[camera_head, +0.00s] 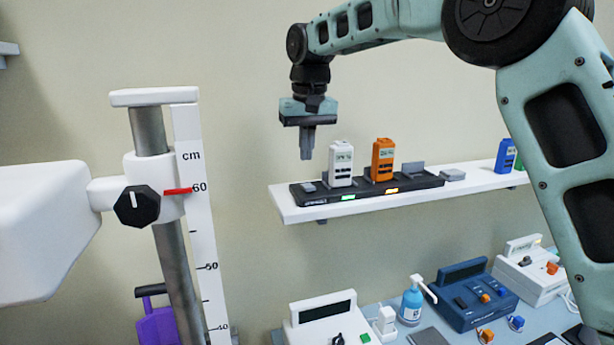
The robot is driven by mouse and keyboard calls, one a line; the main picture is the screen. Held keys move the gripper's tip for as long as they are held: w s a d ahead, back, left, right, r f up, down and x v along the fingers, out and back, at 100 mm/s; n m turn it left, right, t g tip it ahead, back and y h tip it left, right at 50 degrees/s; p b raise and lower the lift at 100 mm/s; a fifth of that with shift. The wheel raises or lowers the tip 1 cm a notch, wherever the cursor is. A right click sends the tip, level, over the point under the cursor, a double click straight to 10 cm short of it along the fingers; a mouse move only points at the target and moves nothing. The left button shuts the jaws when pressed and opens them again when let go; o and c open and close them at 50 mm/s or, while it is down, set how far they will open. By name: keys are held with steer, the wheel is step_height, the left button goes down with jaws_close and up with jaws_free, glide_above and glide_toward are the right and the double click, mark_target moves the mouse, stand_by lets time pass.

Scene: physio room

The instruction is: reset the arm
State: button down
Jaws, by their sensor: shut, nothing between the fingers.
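My arm reaches in from the upper right. My gripper (307,156) hangs at its end, pointing down. The fingers are shut together with nothing between them. It is in the air, above and to the left of a white handheld device (341,164) that stands upright in a black charging dock (317,198). An orange device (383,160) stands in the same dock, to the right of the white one. I see no contact between my gripper and the devices.
A white wall shelf (289,208) carries the dock and a blue device (506,155). A height post with a cm scale (187,150) and black knob (137,206) stands at left. Below are a white console (320,320), a pump bottle (411,302) and a blue console (475,300).

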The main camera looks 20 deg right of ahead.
steer(key=shift+r+p, duration=0.45)
steer(key=shift+r, duration=0.3)
steer(key=shift+s+a+f, duration=0.15)
steer(key=shift+f, duration=0.1)
steer(key=s+a+f+b, duration=0.1)
steer(key=s+f, duration=0.1)
steer(key=s+a+f+n+b, duration=0.1)
steer(key=s+a+f+b, duration=0.1)
steer(key=f, duration=0.1)
steer(key=s+a+f+n+b, duration=0.1)
steer(key=s+a+f+b, duration=0.1)
steer(key=s, duration=0.1)
steer(key=shift+s+a+f+g+y, duration=0.1)
steer(key=shift+a+f+g+y, duration=0.1)
steer(key=shift+f+g+y, duration=0.15)
steer(key=s+a+f+n+b, duration=0.35)
steer(key=s+f+b, duration=0.25)
steer(key=s+f, duration=0.6)
steer(key=s+d+f+n+b, duration=0.1)
steer(key=s+f+b, duration=0.2)
steer(key=s+f, duration=0.4)
steer(key=s+d+f+n+g+b, duration=0.1)
steer(key=s+d+f+b, duration=0.1)
steer(key=s+f, duration=0.5)
steer(key=s+b, duration=0.1)
steer(key=s, duration=0.5)
steer(key=shift+s+f+b, duration=0.2)
steer(key=shift+f+b, duration=0.15)
steer(key=shift+b, duration=0.05)
